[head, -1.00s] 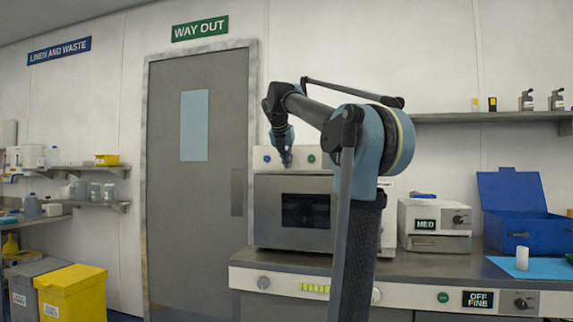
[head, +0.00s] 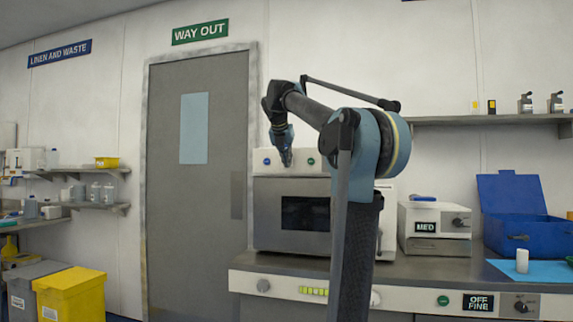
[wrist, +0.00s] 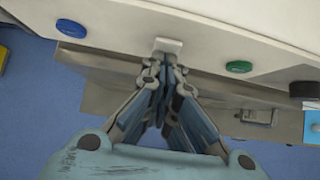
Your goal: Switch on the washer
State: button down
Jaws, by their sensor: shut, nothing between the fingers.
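The likely washer is a steel-fronted machine (head: 291,240) with a dark window, standing on the counter. Its pale top panel carries a blue button (head: 267,162) on the left and a green button (head: 311,161) to the right. My gripper (head: 287,163) is shut and empty in front of the panel, between these two buttons. In the wrist view, the closed fingertips (wrist: 165,62) are at a small pale rectangular piece (wrist: 168,45) on the panel; I cannot tell whether they touch it. The blue button (wrist: 71,28) is left of the tips and the green button (wrist: 239,66) right.
A dark knob (wrist: 304,89) is farther right on the panel. Right of the machine are a white MED unit (head: 435,220) and an open blue box (head: 515,215). The counter front (head: 420,297) has its own controls. A yellow bin (head: 70,293) stands at left.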

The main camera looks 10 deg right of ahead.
jog(key=s+f+v, duration=0.1)
jog(key=v, duration=1.1)
jog(key=shift+s+a, duration=0.35)
jog(key=shift+s, duration=0.2)
jog(key=shift+s+a+f, duration=0.15)
jog(key=shift+s+f, duration=0.1)
jog(key=shift+f, duration=0.3)
